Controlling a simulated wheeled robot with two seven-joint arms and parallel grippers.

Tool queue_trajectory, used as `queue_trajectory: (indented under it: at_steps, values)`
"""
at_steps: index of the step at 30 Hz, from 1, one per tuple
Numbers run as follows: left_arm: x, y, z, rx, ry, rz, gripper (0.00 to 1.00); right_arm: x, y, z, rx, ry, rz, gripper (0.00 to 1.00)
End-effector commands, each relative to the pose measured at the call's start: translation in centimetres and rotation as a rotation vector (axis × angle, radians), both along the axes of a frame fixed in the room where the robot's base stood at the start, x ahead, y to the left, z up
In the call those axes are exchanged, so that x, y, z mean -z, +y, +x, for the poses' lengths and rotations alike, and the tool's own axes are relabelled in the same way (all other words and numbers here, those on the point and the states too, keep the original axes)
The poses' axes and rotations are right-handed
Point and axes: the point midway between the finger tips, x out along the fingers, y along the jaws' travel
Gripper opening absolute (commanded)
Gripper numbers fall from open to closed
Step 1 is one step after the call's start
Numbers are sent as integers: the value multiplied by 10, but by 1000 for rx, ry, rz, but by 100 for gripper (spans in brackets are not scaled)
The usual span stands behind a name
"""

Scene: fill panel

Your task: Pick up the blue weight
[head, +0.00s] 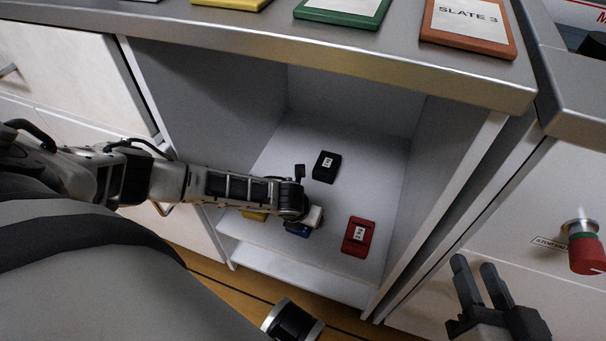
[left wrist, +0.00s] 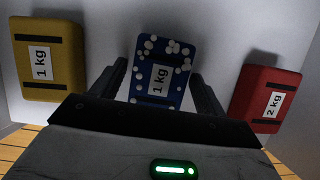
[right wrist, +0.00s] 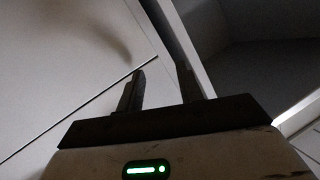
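The blue weight (left wrist: 160,62), labelled 1 kg and dotted with white spots, lies on the shelf. In the left wrist view it sits between the two fingers of my left gripper (left wrist: 163,85), which is open with a finger on each side; I cannot tell whether they touch it. In the head view my left arm reaches into the cabinet and hides most of the blue weight (head: 297,229). My right gripper (head: 474,270) is open and empty outside the cabinet at the lower right; it also shows in the right wrist view (right wrist: 160,85).
On the same shelf (head: 285,150) are a yellow 1 kg weight (left wrist: 48,60) left of the blue one, a red 2 kg weight (head: 358,236) right of it, and a black weight (head: 326,166) farther back. The countertop edge (head: 300,55) overhangs the opening. A red knob (head: 587,250) is at right.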

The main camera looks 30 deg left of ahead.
Motion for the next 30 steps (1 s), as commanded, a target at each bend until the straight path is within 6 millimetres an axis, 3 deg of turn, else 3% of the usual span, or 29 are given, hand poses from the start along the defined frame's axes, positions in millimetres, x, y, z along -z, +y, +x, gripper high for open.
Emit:
queue_trajectory:
  at_steps: [1,6,8,19,26,30]
  values:
    - [0,0,0,0,1,0,59,0,0,0,0,1,0,36]
    - [0,0,0,0,1,0,11,1,0,0,-1,0,-1,36]
    - [-2,-1,2,0,-5,-2,0,0,0,0,-1,0,-1,36]
    - [-5,0,2,0,-5,-2,0,2,0,0,0,1,-2,36]
    - [-33,0,2,0,-6,-2,0,-9,-4,1,8,-7,-68,36]
    - [-52,-9,-5,4,-5,-3,0,9,-9,-4,5,51,-138,36]
